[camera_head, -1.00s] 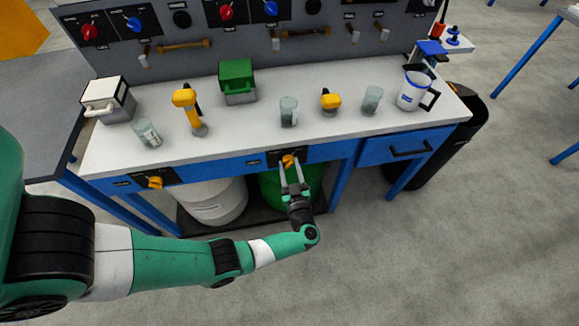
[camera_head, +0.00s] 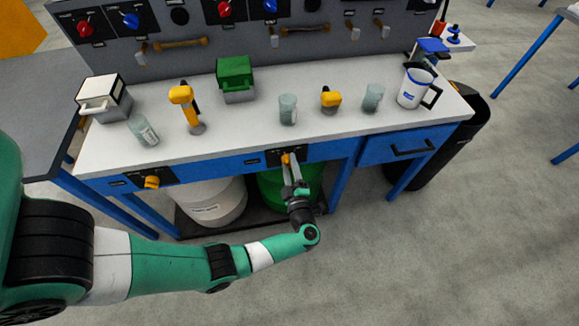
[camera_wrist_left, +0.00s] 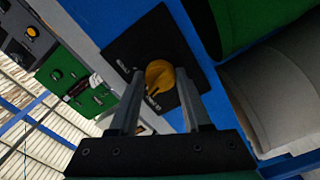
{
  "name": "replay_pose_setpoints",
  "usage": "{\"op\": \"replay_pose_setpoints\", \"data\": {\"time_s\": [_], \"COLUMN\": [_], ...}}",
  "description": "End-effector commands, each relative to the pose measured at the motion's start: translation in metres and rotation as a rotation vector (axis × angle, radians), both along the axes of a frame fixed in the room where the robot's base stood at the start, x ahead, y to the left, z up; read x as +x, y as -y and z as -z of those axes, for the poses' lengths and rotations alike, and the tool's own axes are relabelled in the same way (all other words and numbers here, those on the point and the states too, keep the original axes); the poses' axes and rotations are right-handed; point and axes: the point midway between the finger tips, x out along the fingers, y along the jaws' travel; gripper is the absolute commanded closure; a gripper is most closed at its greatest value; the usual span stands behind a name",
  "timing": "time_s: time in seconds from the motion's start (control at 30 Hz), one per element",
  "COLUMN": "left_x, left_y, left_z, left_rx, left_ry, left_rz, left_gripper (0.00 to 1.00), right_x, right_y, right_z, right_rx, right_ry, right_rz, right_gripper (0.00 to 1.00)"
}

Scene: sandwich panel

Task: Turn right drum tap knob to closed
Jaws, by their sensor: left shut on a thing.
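The right drum tap knob (camera_head: 287,158) is yellow-orange and sits on a black plate (camera_head: 305,151) on the blue front rail of the bench, above the green drum (camera_head: 268,189). My left gripper (camera_head: 289,165) is shut on this knob. In the left wrist view the knob (camera_wrist_left: 162,80) shows between the two grey fingers (camera_wrist_left: 160,95), on its black plate with white lettering. The lettering is too small and partly covered to read. The left drum tap knob (camera_head: 152,182) is on the same rail, above the white drum (camera_head: 215,203). My right gripper is not in view.
The white bench top (camera_head: 222,140) holds several glasses, yellow-orange items, a green box (camera_head: 236,80), a white box (camera_head: 104,100) and a jug (camera_head: 413,90). A blue drawer (camera_head: 400,147) and a table leg are right of the gripper. The floor in front is clear.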

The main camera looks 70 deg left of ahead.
Motion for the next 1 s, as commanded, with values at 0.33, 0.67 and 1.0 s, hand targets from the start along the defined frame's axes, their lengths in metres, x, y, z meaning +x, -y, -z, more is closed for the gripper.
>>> {"op": "replay_pose_setpoints", "data": {"time_s": [0.33,0.67,1.0], "left_x": [0.000,0.000,0.000], "left_y": [0.000,0.000,0.000], "left_z": [0.001,0.000,-0.001], "left_rx": [-0.061,-0.096,-0.106], "left_ry": [0.295,0.464,0.512], "left_rz": [0.000,0.000,0.000], "left_gripper": [1.00,1.00,1.00], "right_x": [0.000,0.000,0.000], "right_y": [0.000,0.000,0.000], "right_z": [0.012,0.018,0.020], "right_rx": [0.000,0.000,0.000], "right_ry": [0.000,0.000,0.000], "right_rz": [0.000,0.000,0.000], "right_gripper": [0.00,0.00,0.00]}}
